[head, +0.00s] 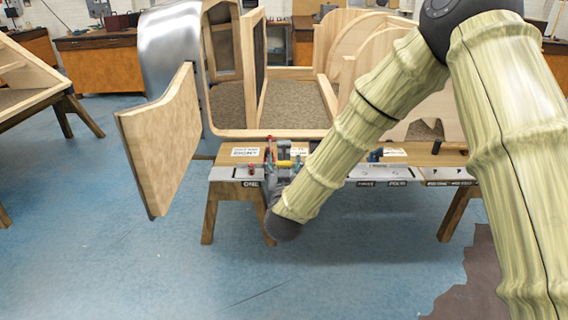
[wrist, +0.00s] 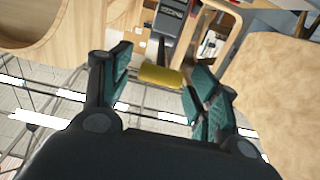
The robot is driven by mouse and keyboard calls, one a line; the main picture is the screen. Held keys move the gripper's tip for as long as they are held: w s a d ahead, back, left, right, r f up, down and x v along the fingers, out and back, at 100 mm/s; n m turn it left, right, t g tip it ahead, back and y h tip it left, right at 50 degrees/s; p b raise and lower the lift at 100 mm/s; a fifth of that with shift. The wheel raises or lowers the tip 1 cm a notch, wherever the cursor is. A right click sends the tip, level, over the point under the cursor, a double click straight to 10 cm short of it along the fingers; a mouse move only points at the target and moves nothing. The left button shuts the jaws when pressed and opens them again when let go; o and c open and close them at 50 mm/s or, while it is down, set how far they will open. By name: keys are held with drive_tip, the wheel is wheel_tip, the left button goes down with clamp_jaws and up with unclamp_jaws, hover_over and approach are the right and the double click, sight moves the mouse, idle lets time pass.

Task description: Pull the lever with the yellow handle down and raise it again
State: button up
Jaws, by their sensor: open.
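The yellow handle (head: 285,164) shows small at the front left of the wooden bench, beside my gripper (head: 279,168). In the wrist view the yellow handle (wrist: 161,77) is a short cylinder lying crosswise, with a dark lever part (wrist: 168,22) beyond it. My gripper (wrist: 160,86) is open there, with one teal-padded finger on each side of the handle. The handle sits around the level of the fingertips. I see no clear contact with it. My forearm and gripper hide part of the bench around the lever in the head view.
The wooden bench (head: 228,172) carries labelled fixtures along its front edge, some behind my arm. A curved wooden panel (head: 160,140) stands out at the left. A wooden bodyframe (head: 270,133) is behind the bench.

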drive_tip(key=shift+w, duration=0.75)
drive_tip(key=c, duration=1.3)
drive_tip(key=shift+r, duration=0.1)
clamp_jaws()
drive_tip(key=shift+r, duration=0.1)
